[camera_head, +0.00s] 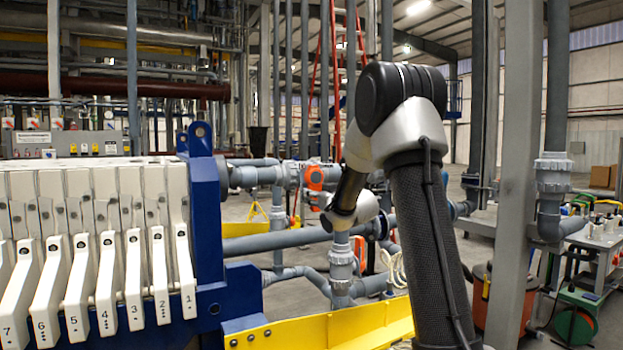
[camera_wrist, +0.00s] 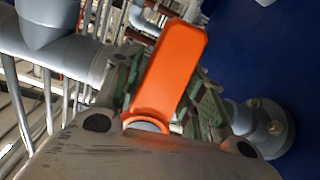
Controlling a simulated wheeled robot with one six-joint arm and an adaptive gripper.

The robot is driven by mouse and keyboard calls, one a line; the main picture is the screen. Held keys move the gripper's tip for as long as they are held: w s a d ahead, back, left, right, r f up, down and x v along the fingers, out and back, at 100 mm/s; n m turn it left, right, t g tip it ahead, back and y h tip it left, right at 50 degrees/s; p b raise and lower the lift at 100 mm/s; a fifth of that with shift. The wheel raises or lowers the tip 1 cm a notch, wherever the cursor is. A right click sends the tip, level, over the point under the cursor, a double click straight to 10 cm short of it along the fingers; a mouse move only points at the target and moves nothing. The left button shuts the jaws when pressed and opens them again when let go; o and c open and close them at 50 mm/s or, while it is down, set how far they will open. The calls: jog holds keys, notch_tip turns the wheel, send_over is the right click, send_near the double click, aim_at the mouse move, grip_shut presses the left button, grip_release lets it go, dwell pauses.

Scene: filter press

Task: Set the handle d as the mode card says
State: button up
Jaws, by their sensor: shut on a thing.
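In the head view an orange valve part (camera_head: 315,176) sits on the grey pipe behind the press frame, beside the end of my arm. My fingers are hardly visible there. I see no readable mode card.
White numbered press plates (camera_head: 105,270) and a blue frame (camera_head: 207,230) stand at the left. Grey pipes (camera_head: 285,240) run close around the valve. A yellow beam (camera_head: 320,328) crosses low in front. A grey post (camera_head: 515,170) stands at the right.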

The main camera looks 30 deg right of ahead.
jog(key=d+n, duration=0.1)
jog(key=n, duration=0.1)
jog(key=d+r+n, duration=0.1)
jog(key=n, duration=0.2)
jog(key=shift+d+r, duration=0.1)
jog(key=shift+d, duration=0.3)
jog(key=r+n, duration=0.1)
jog(key=n, duration=0.1)
jog(key=d+r+n, duration=0.1)
jog(key=n, duration=0.2)
jog(key=d+r+n, duration=0.1)
jog(key=n, duration=0.2)
jog(key=shift+w+d+r, duration=0.1)
jog(key=shift+d+r, duration=0.1)
jog(key=shift+r, duration=0.2)
notch_tip(320, 180, up, 2)
jog(key=n, duration=0.4)
jog(key=o, duration=1.1)
jog(key=shift+o, duration=0.2)
jog(key=shift+f, duration=0.2)
jog(key=s, duration=0.7)
